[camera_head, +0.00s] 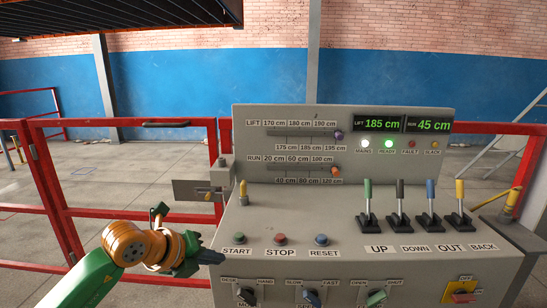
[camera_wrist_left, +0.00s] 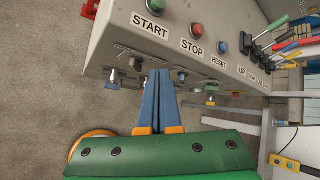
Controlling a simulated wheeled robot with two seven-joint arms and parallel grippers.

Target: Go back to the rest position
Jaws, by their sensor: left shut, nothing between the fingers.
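My left gripper (camera_head: 208,258) is shut and empty in the head view, at the left front corner of the grey control console (camera_head: 240,215), below and left of the START button. In the left wrist view its blue fingers (camera_wrist_left: 160,85) lie together in front of the console's lower face, near the small switches. I cannot tell whether they touch it. The green START button (camera_head: 239,238), red STOP button (camera_head: 280,239) and blue RESET button (camera_head: 321,239) sit on the console top. My right gripper is not in view.
Several upright levers, such as the green UP lever (camera_head: 368,200), stand on the right of the console. Its display (camera_head: 377,123) reads LIFT 185 cm and RUN 45 cm, with the READY lamp (camera_head: 389,144) lit green. A red railing (camera_head: 130,213) runs behind. Concrete floor lies left.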

